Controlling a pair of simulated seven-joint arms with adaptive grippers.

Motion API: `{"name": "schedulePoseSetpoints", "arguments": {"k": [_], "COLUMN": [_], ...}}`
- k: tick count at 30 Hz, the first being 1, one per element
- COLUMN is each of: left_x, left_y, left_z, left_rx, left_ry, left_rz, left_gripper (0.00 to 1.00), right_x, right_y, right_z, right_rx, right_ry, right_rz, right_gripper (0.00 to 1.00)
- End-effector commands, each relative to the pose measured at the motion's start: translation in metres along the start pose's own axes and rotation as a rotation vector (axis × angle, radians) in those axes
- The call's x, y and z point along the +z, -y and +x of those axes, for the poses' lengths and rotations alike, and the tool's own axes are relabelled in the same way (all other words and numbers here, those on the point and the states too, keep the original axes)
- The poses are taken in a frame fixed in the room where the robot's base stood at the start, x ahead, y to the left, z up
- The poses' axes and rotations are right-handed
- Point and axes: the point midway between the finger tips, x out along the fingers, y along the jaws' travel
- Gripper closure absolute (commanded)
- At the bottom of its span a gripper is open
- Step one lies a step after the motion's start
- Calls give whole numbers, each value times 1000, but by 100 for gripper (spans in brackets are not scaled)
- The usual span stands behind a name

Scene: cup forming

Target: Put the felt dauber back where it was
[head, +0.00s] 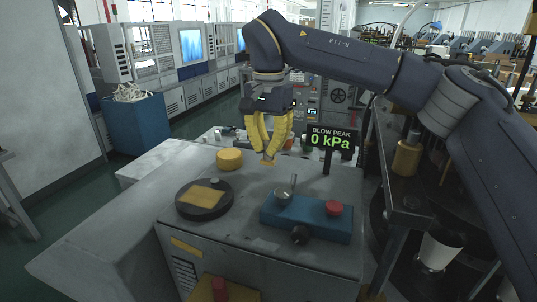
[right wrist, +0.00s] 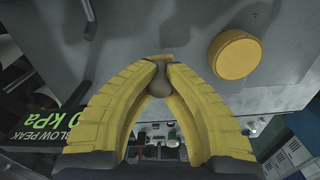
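My right gripper (head: 268,153) hangs over the back middle of the grey bench, yellow fingers pointing down. In the right wrist view its fingertips (right wrist: 156,66) close around a small rounded grey-brown piece (right wrist: 154,84), which looks like the felt dauber's handle. A bit of yellow shows just beyond the tips; the rest of the dauber is hidden. A round yellow block (head: 229,159) stands on the bench left of the gripper; it also shows in the right wrist view (right wrist: 235,53). My left gripper is not in view.
A black round plate with a yellow square pad (head: 203,195) lies front left. A blue box (head: 312,222) with a lever, red button and black knob stands front right. A "BLOW PEAK 0 kPa" sign (head: 331,137) stands right of the gripper. Bare bench lies between them.

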Motion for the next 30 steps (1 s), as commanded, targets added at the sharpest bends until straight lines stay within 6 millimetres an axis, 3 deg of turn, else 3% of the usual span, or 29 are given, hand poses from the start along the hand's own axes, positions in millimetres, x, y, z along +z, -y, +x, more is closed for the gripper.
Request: {"name": "schedulePoseSetpoints", "arguments": {"k": [5,17,18,23,30], "left_x": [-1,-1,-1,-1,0], "left_y": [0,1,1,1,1], "left_z": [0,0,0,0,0], "left_rx": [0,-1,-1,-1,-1], "left_ry": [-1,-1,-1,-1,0], "left_rz": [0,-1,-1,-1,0], "left_gripper": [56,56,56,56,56], "right_x": [0,0,0,0,0], "right_y": [0,0,0,0,0], "right_z": [20,24,24,24,24], "right_rx": [0,0,1,0,0], "right_ry": [2,0,0,0,0], "right_rz": [-2,0,0,0,0], "right_gripper": [100,100,91,72,71]}}
